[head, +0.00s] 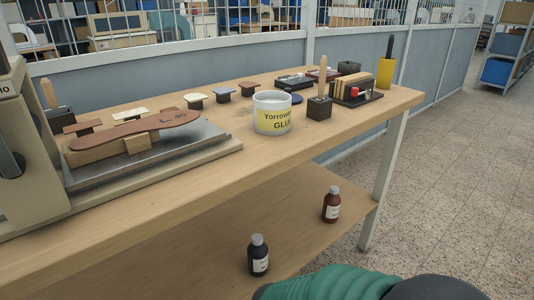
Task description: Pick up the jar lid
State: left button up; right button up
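A white glue jar (272,120) with a yellow label stands upright on the wooden workbench, near the middle of the view. Its top looks open. A flat dark blue round piece (297,99), which looks like the jar lid, lies on the bench just behind and to the right of the jar. The jar hides part of its left side. Neither of my grippers is in view. A green and dark grey part, likely of my own arm, shows at the bottom edge, well below the bench top.
A wooden-handled block (319,108) stands right of the jar, close to the lid. Black trays (294,82) lie behind. A stamping machine (25,150) and plate fill the left. Two bottles stand on the lower shelf (300,225). The front right bench top is clear.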

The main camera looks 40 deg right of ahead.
aim_at(296, 98)
jog(key=z, duration=1.3)
